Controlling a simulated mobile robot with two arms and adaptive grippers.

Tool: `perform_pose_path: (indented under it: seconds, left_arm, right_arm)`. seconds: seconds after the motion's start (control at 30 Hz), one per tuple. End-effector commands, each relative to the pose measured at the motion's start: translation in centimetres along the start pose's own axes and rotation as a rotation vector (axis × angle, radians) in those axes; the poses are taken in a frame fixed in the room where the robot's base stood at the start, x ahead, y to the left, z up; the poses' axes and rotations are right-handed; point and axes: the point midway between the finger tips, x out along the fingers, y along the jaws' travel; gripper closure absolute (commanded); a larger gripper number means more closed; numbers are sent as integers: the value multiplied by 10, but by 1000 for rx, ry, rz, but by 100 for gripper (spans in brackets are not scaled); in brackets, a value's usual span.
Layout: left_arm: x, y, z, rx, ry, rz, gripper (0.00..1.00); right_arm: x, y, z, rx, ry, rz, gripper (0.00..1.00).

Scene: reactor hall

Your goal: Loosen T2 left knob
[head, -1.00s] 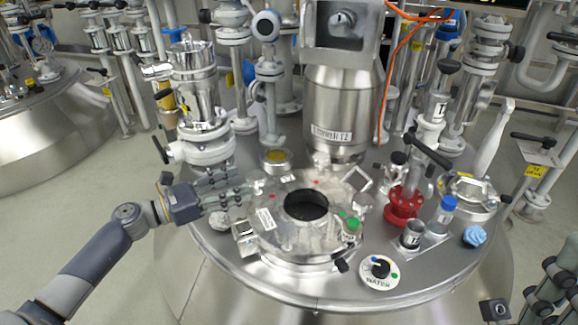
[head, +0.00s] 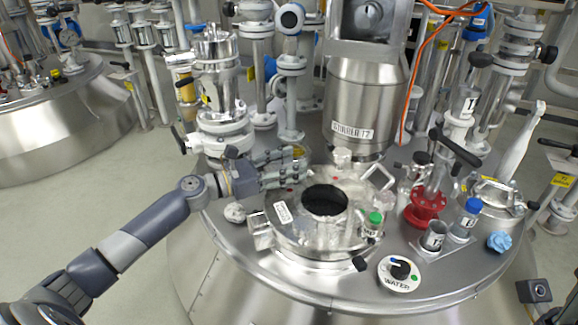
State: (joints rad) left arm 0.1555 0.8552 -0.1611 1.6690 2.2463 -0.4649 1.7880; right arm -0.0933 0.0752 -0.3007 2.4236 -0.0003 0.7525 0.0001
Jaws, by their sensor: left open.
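The round metal manway lid (head: 285,240) with a dark central opening (head: 324,200) sits on top of the steel reactor vessel. A metal clamp-like fitting (head: 262,238) is at its left edge, and a black knob (head: 360,263) is at its front right. I cannot read a T2 mark, so I cannot tell which part is the named left knob. My left gripper (head: 292,163) is open. Its fingers point right over the lid's rear left edge and hide what is behind them; contact cannot be told. My right gripper is not in view.
The stirrer column (head: 365,110) stands behind the lid. A valve assembly (head: 220,100) rises behind my left arm. A red flange (head: 425,205), small bottles (head: 467,217) and a WATER dial (head: 398,274) are at the right. A crumpled white item (head: 235,212) lies left of the lid.

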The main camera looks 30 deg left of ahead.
Motion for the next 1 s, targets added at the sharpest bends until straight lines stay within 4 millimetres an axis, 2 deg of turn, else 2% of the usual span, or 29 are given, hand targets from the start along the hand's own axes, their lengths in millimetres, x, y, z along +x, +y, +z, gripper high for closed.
perform_pose_path:
  seconds: [0.2, 0.23, 0.37, 0.4, 1.0]
  left_arm:
    - [0, 0, 0, 0, 0, 0, 50]
    - [0, 0, 0, 0, 0, 0, 54]
    - [0, 0, 0, 0, 0, 0, 84]
    - [0, 0, 0, 0, 0, 0, 86]
    - [0, 0, 0, 0, 2, 2, 90]
  right_arm:
    - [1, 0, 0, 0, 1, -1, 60]
    - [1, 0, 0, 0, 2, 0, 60]
    - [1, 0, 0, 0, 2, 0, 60]
    - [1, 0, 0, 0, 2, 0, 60]
    - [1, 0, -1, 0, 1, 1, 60]
